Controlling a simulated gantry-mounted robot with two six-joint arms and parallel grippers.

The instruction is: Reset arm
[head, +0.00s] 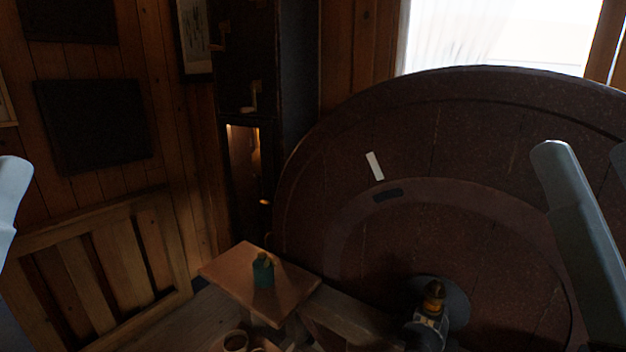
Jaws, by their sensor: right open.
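My right gripper (430,318) is low in the head view, right of centre, above the large dark round table. It is open. A small amber and dark turned piece (434,296) shows just beyond its fingertips, over a dark grey disc (457,303). I cannot tell whether the fingers touch that piece. A teal spool-like piece (263,271) with a brownish top stands upright on a small wooden stand (225,267) to the left, apart from the gripper. My right arm's link shows at the right edge. My left arm shows only at the left edge, and its gripper is out of view.
The round table (480,140) fills the right half. A white strip (374,166) and a dark oblong (387,195) lie on it. A tan cup-like item (236,341) is at the bottom edge. A slatted wooden panel (95,270) stands at left, a dark cabinet (297,80) behind.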

